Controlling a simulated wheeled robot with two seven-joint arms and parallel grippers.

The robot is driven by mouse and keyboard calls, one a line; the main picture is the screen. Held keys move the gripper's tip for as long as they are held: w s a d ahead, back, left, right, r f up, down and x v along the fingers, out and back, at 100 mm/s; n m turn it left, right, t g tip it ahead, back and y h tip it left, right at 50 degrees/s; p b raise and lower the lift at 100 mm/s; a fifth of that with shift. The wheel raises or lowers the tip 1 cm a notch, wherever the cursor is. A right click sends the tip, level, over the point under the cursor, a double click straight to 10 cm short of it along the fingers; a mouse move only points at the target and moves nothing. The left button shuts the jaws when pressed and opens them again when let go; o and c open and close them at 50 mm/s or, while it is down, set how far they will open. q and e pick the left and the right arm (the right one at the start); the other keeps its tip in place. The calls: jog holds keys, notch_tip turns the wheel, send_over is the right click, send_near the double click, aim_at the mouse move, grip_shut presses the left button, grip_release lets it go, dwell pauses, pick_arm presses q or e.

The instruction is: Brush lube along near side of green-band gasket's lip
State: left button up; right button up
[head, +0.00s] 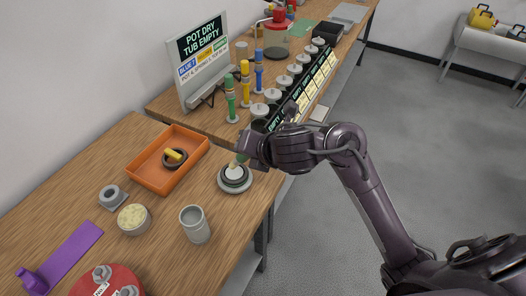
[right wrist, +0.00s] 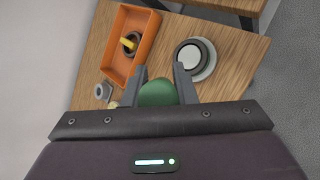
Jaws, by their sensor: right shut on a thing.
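A black ring gasket with a pale centre (head: 235,174) sits on a round grey base near the table's right edge. It also shows in the right wrist view (right wrist: 191,54); I cannot make out a green band on it. My right gripper (head: 242,157) is above the gasket's far side in the head view. In the right wrist view its fingers (right wrist: 158,87) are shut on a green rounded handle (right wrist: 157,93), seemingly the brush. The brush tip is mostly hidden, so I cannot tell whether it touches the lip. A pot of cream-coloured paste (head: 134,218) stands at left. My left gripper is not in view.
An orange tray (head: 151,180) holds a dark ring with a yellow piece (head: 174,156). A grey cup (head: 195,225), a grey nut-like part (head: 111,195), a purple strip (head: 68,252) and a red disc (head: 108,284) are nearby. Upright valves (head: 230,100) and a sign (head: 203,58) stand behind.

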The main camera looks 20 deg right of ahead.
jog(key=w+d+r+n+g+y+p, duration=0.1)
jog(key=w+d+r+n+y+p, duration=0.2)
jog(key=w+d+n, duration=0.35)
notch_tip(320, 180, down, 6)
jog(key=y+b, duration=0.1)
jog(key=b, duration=0.1)
jog(key=shift+w+a+f+b, duration=0.2)
jog(key=shift+w+f+b, duration=0.05)
jog(key=shift+w+b, duration=0.1)
dwell(0.4)
